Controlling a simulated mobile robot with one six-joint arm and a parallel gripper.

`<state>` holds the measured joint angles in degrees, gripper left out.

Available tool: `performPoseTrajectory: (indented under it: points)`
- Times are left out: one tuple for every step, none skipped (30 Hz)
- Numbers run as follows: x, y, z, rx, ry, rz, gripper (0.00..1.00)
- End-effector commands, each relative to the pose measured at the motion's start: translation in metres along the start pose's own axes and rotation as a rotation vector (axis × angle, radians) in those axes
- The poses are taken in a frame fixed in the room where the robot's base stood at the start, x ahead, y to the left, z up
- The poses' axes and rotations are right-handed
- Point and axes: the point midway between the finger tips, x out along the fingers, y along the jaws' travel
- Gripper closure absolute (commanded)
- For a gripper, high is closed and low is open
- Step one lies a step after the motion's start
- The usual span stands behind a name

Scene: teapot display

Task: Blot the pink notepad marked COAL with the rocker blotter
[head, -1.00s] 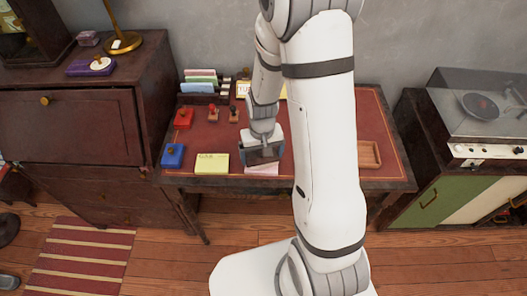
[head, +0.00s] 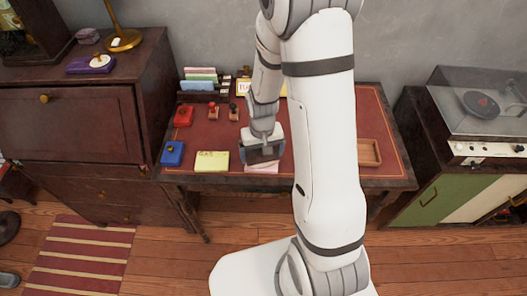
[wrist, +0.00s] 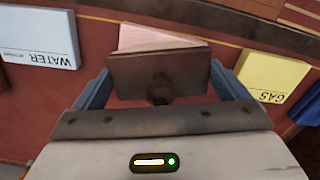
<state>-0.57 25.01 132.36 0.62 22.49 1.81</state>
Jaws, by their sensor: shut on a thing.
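The pink notepad (wrist: 150,37) lies on the desk just beyond the blotter in the wrist view. Only part of it shows, and no marking on it is readable. In the head view its near edge (head: 262,169) shows below the blotter. The rocker blotter (wrist: 135,75) is a dark brown block with a round knob, held between my gripper's (wrist: 160,92) fingers. It also shows as a dark block in the head view (head: 264,155). The blotter is over or on the pink notepad; I cannot tell whether they touch.
A yellow notepad marked GAS (wrist: 270,75) and a white one marked WATER (wrist: 40,45) flank the pink notepad. Blue (head: 172,153) and red (head: 183,116) blocks, small stamps (head: 213,111) and a wooden tray (head: 369,152) are on the desk (head: 205,137).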

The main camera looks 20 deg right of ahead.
Motion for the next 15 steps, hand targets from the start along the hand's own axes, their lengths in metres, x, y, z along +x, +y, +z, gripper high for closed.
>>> performPoseTrajectory:
  points:
    - [0.0008,0.0001,-0.0002,0.000,0.000,0.000,0.29]
    - [0.0011,0.0001,-0.0002,0.000,0.000,0.000,0.29]
    - [0.0015,0.0002,-0.0002,0.000,0.000,0.000,0.29]
    - [0.0018,0.0002,-0.0002,0.000,0.000,0.000,0.29]
    - [0.0021,0.0002,-0.0002,0.000,0.000,0.000,0.29]
    - [0.0025,0.0003,-0.0002,0.001,0.000,0.000,0.29]
    - [0.0028,0.0003,-0.0002,0.001,0.000,0.000,0.29]
    - [0.0031,0.0003,-0.0002,0.001,0.000,0.000,0.29]
    - [0.0035,0.0003,-0.0001,0.001,0.000,0.000,0.29]
    - [0.0039,0.0004,-0.0001,0.001,0.000,0.000,0.29]
    - [0.0042,0.0004,-0.0001,0.001,0.000,0.000,0.29]
    - [0.0039,0.0004,-0.0002,0.001,0.000,0.000,0.29]
    - [0.0037,0.0006,-0.0001,0.001,0.000,-0.001,0.29]
    - [0.0037,0.0008,-0.0001,0.002,0.000,-0.003,0.29]
    - [0.0037,0.0016,0.0001,0.003,-0.001,-0.009,0.29]
